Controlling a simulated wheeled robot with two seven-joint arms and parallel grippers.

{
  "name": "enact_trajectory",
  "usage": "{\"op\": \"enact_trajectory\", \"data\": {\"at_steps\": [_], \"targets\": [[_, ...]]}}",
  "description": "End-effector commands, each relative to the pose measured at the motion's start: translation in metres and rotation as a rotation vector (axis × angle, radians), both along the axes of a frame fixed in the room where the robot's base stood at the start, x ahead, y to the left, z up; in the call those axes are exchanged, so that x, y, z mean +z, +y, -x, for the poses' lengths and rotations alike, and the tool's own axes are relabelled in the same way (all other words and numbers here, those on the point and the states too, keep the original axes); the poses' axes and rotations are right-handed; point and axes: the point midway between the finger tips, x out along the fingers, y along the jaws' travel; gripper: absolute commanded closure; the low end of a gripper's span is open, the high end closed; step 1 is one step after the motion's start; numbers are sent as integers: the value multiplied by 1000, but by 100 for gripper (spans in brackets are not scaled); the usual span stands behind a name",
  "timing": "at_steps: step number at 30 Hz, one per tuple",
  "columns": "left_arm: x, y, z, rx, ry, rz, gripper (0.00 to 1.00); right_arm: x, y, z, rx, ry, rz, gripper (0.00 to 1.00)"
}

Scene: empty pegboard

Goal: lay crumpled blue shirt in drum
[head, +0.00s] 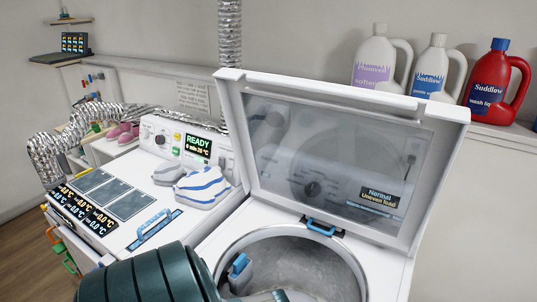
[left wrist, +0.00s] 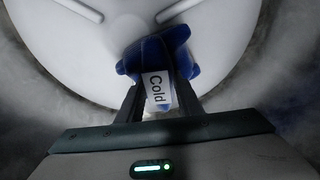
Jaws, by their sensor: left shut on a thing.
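The crumpled blue shirt (left wrist: 150,52) shows in the left wrist view with a white "Cold" tag (left wrist: 156,90) on its near side. My left gripper (left wrist: 159,97) is shut on the shirt, its two dark fingers on either side of the tag. Behind the shirt is the round white bottom plate (left wrist: 60,45) of the drum. I cannot tell whether the shirt touches it. In the head view the drum (head: 325,268) is open, and my left arm reaches in at its lower edge. My right gripper is not in view.
The raised lid (head: 345,160) stands behind the drum opening. The neighbouring machine has a "READY" display (head: 199,146) and striped folded cloth (head: 203,187) on top. Several bottles (head: 432,67) stand on the right shelf.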

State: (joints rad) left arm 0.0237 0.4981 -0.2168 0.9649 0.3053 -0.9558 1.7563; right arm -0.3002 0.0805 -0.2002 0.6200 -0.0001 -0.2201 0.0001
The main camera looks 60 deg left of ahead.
Motion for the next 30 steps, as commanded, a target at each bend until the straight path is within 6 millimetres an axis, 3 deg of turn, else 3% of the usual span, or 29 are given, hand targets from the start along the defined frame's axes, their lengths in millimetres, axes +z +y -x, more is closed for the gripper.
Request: {"op": "enact_trajectory", "data": {"at_steps": [8,9,11,12,22,30], "targets": [[-4,0,0,0,0,0,95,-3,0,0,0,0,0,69],[-5,0,0,0,1,0,65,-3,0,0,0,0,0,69],[-5,0,0,0,0,0,51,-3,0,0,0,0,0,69],[-4,0,0,0,0,0,49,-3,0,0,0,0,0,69],[-3,0,0,0,0,-1,49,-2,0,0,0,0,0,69],[13,-1,0,0,-1,0,49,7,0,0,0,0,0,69]]}}
